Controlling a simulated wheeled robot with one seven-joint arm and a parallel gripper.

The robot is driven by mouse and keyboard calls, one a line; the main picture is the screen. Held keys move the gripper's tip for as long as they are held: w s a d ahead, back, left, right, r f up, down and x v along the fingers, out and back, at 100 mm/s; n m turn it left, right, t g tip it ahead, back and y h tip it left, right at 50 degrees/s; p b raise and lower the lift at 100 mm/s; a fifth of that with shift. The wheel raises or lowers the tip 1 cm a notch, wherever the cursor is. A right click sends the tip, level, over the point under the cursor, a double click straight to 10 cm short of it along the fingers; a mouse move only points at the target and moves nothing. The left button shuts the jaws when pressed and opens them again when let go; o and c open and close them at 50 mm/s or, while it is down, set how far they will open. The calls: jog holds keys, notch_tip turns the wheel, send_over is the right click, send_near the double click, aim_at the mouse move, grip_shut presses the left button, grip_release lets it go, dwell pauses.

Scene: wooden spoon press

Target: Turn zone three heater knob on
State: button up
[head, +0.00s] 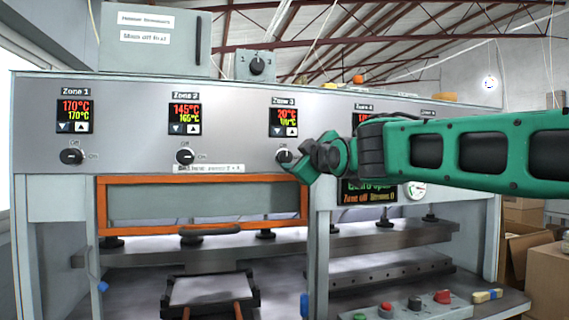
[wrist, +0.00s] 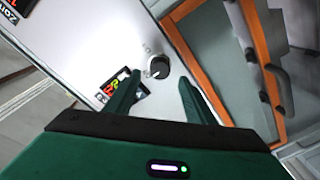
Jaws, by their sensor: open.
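The zone three knob (head: 284,156) is a dark round dial on the grey panel below the zone 3 display (head: 284,122), which shows 20°C in red. In the wrist view, the knob (wrist: 159,67) sits just beyond the gap between my fingertips. A light mark on it appears to point toward the display side. My gripper (head: 299,167) is at the knob's right side in the head view and partly covers the knob's surroundings. In the wrist view my gripper (wrist: 160,82) has its two green fingers apart, with nothing between them. I cannot tell whether either finger touches the knob.
The zone 2 knob (head: 185,156) and zone 1 knob (head: 71,156) are to the left. An orange-framed guard (head: 203,181) with a handle is below the panel; it also shows in the wrist view (wrist: 195,65). Coloured buttons (head: 386,310) are at lower right.

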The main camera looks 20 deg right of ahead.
aim_at(286, 158)
jog(key=w, duration=0.7)
jog(key=shift+w+a, duration=0.1)
jog(key=shift+a, duration=0.15)
jog(key=c, duration=1)
jog(key=shift+a, duration=0.3)
jog(key=shift+d+f, duration=0.1)
